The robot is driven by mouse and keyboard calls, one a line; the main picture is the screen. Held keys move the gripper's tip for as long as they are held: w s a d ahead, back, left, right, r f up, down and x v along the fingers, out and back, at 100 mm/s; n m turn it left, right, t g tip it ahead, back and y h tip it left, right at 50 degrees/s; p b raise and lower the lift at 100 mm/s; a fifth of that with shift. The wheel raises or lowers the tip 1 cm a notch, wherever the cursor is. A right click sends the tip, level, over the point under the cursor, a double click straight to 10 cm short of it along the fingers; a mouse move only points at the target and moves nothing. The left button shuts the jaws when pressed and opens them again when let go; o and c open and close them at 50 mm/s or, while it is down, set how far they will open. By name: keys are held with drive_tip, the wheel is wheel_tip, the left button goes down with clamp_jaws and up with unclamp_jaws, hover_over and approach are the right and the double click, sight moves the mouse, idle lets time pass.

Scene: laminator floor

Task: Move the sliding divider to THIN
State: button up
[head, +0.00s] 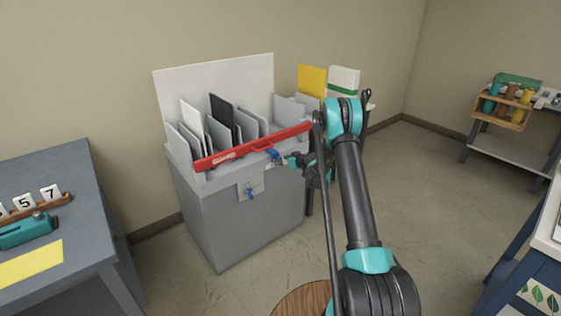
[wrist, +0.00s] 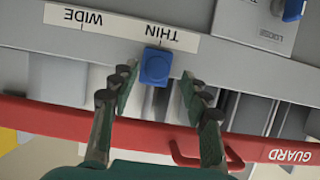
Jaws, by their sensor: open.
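The blue divider knob (wrist: 156,66) sits at the word THIN on the white label strip (wrist: 120,28), which reads upside down in the wrist view; the word WIDE is to its left there. The knob also shows in the head view (head: 273,155), on the front of the grey sorter cabinet (head: 235,225). My gripper (wrist: 159,76) is open, with one fingertip on each side of the knob and a visible gap on both sides. It reaches in from the right in the head view (head: 283,160). The divider plate behind the knob is hard to single out.
A red GUARD bar (head: 225,157) runs across the cabinet front; my fingers extend over it in the wrist view. A second blue knob (head: 250,193) is on a plate below. Upright panels stand in the slots. A grey table (head: 80,185) is at the left.

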drive_tip(key=v, duration=1)
drive_tip(key=shift+s, duration=0.1)
drive_tip(key=s+r+m+g+h, duration=0.1)
drive_tip(key=s+r+g, duration=0.1)
drive_tip(key=s+r, duration=0.65)
drive_tip(key=s+r+m+g+h, duration=0.2)
drive_tip(key=s+r, duration=0.1)
drive_tip(key=s, duration=1)
drive_tip(key=s+d+f+m+g+h, duration=0.1)
drive_tip(key=s+d, duration=0.1)
drive_tip(key=s, duration=0.8)
drive_tip(key=s+d+f+m+h, duration=0.1)
drive_tip(key=s+d+h, duration=0.1)
drive_tip(key=s, duration=0.8)
drive_tip(key=s+d+f+m+g+h, duration=0.1)
drive_tip(key=s+d+m, duration=0.1)
drive_tip(key=s, duration=0.9)
drive_tip(key=shift+d+g+h, duration=0.3)
drive_tip(key=shift+d+h, duration=0.1)
drive_tip(key=shift+d, duration=0.2)
